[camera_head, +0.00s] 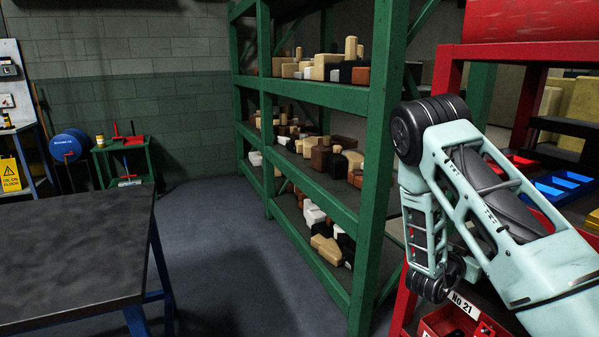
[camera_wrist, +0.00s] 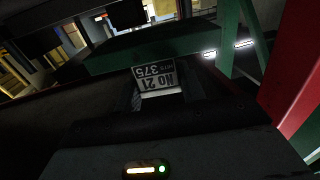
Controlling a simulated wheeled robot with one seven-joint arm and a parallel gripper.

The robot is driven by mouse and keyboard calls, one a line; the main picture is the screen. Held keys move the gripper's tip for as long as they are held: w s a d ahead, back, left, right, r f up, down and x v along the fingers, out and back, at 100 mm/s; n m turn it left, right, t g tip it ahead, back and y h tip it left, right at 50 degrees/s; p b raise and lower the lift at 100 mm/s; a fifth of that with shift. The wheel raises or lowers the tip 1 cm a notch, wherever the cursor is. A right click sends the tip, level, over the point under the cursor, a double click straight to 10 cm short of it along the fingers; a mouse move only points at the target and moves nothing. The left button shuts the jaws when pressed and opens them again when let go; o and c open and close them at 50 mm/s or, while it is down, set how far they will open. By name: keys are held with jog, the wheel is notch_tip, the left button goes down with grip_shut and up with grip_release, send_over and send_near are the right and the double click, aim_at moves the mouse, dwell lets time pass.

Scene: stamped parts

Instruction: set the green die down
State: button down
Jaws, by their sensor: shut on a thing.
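In the wrist view my gripper (camera_wrist: 163,92) is shut, its dark fingers on either side of a white label plate (camera_wrist: 157,76) that reads upside down "No 21" and "375". A dark green slab (camera_wrist: 140,52) lies right by the fingertips, and I take it for part of the green die in my grip. Most of the die is hidden or in shadow. What lies directly under it cannot be seen. In the head view my arm reaches in at the right, and the fingers and the die do not show.
A red rack (camera_head: 447,88) with blue and red trays stands behind my arm. A green shelf (camera_head: 385,120) holds many blocks. A dark table (camera_head: 70,255) at left is bare; open floor lies between.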

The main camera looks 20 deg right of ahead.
jog(key=w+a+f+n+t+y+p, duration=0.1)
jog(key=a+f+n+t+y+p, duration=0.25)
jog(key=a, duration=0.55)
jog(key=w+a+f+n+t+y, duration=0.1)
jog(key=a+f+n+t+y, duration=0.2)
jog(key=a+t, duration=0.45)
jog(key=s+a+n+t+y+p, duration=0.2)
jog(key=a+n+y, duration=0.7)
jog(key=a, duration=0.5)
jog(key=shift+s+a+t+y+p, duration=0.2)
jog(key=shift+t+y+p, duration=0.4)
jog(key=shift+y, duration=0.45)
jog(key=shift+w+a, duration=0.1)
